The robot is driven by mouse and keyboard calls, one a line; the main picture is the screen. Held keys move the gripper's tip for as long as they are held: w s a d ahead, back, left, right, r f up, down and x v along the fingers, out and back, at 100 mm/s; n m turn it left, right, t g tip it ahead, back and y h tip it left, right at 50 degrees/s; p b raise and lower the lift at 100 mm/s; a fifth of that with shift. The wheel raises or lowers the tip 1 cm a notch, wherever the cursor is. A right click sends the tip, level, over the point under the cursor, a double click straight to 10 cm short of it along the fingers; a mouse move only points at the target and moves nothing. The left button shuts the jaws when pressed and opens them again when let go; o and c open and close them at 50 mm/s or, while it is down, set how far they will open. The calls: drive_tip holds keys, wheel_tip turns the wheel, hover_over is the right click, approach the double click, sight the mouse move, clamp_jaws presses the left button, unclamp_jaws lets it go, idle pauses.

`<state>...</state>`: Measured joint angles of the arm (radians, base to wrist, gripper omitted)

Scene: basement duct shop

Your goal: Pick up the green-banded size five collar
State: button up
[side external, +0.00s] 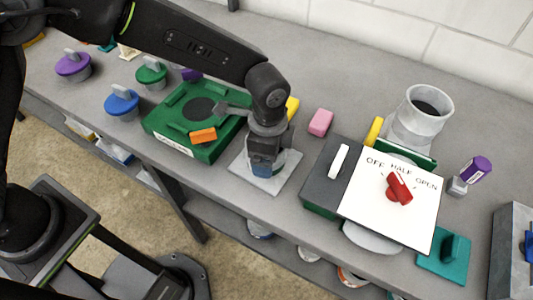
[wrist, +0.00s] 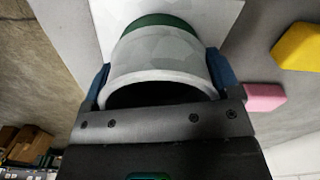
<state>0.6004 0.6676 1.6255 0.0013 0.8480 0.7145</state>
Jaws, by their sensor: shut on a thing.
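In the wrist view the collar (wrist: 160,62) is a short, pale grey, hollow cylinder with a green band (wrist: 158,24) at its far end. My gripper (wrist: 160,80) is shut on it, with a blue fingertip on each side. In the side external view my gripper (side external: 263,168) points down over a light grey square plate (side external: 247,182) and hides most of the collar. I cannot tell whether the collar touches the plate. No size mark is legible.
Left of my gripper is a green box (side external: 160,128) with an orange block (side external: 203,135). A pink block (side external: 320,122) lies behind to the right. A white OFF/HALF/OPEN panel (side external: 372,215) with a red knob (side external: 399,188) and a metal pipe (side external: 425,112) stand right.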

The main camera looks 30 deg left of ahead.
wheel_tip(320, 180, up, 9)
drive_tip(key=shift+f, duration=0.15)
drive_tip(key=a+r+n, duration=0.3)
drive_tip(key=a+n, duration=0.6)
drive_tip(key=a, duration=0.7)
drive_tip(key=a+r+n, duration=0.4)
drive_tip(key=a+n, duration=0.5)
drive_tip(key=a, duration=0.6)
drive_tip(key=shift+n, duration=0.3)
drive_tip(key=w+d+f, duration=0.1)
drive_tip(key=d+f, duration=0.1)
drive_tip(key=d, duration=0.1)
drive_tip(key=w+d+f, duration=0.1)
drive_tip(key=d+f, duration=0.2)
drive_tip(key=d, duration=0.1)
drive_tip(key=w+d+f, duration=0.1)
drive_tip(key=d+f, duration=0.1)
drive_tip(key=d, duration=0.1)
drive_tip(key=shift+w+d+f, duration=0.2)
drive_tip(key=shift+w+d, duration=0.1)
drive_tip(key=shift+d, duration=0.1)
drive_tip(key=shift+f, duration=2)
drive_tip(key=o, duration=0.9)
drive_tip(key=shift+f, duration=0.15)
drive_tip(key=shift+o, duration=0.2)
